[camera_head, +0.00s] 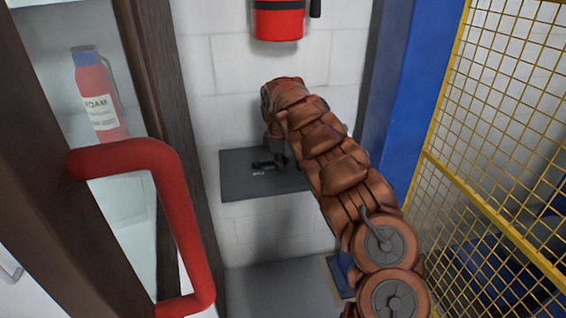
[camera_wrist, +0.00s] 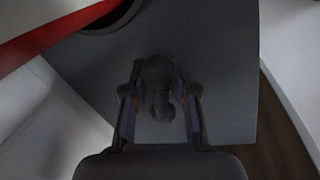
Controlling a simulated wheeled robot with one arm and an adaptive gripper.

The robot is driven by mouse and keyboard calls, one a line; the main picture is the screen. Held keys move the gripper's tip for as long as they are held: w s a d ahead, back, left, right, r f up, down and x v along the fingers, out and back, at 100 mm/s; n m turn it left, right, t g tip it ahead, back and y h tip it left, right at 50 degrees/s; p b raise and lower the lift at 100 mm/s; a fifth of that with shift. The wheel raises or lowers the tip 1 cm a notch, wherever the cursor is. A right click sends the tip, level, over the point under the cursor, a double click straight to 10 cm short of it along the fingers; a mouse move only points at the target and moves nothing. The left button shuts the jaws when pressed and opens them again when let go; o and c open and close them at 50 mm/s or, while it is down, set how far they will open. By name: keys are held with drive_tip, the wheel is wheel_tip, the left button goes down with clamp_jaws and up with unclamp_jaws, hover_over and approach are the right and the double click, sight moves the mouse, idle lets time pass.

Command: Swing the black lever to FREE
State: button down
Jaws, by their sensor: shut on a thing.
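The black lever (camera_wrist: 158,73) shows in the wrist view as a dark rounded knob with a short stem, between the two fingers of my gripper (camera_wrist: 160,95). My gripper is shut on it. In the head view the small dark lever part (camera_head: 264,164) lies on the grey panel (camera_head: 235,182), under the end of my arm. My gripper (camera_head: 276,150) is partly hidden there by my arm. A small pale marking (camera_head: 259,172) on the panel is too small to read, so I cannot tell which position the lever points to.
A red handle (camera_head: 170,180) on a dark door frame stands close at the left, with a red foam extinguisher (camera_head: 101,98) behind it. A red container (camera_head: 278,22) hangs above. A blue post (camera_head: 402,90) and yellow mesh (camera_head: 500,110) bound the right side.

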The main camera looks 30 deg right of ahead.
drive_tip(key=c, duration=1.1)
unclamp_jaws()
drive_tip(key=shift+r, duration=0.1)
wheel_tip(320, 180, up, 12)
drive_tip(key=s+a, duration=0.1)
drive_tip(key=shift+s+a+f, duration=0.2)
drive_tip(key=shift+s, duration=0.2)
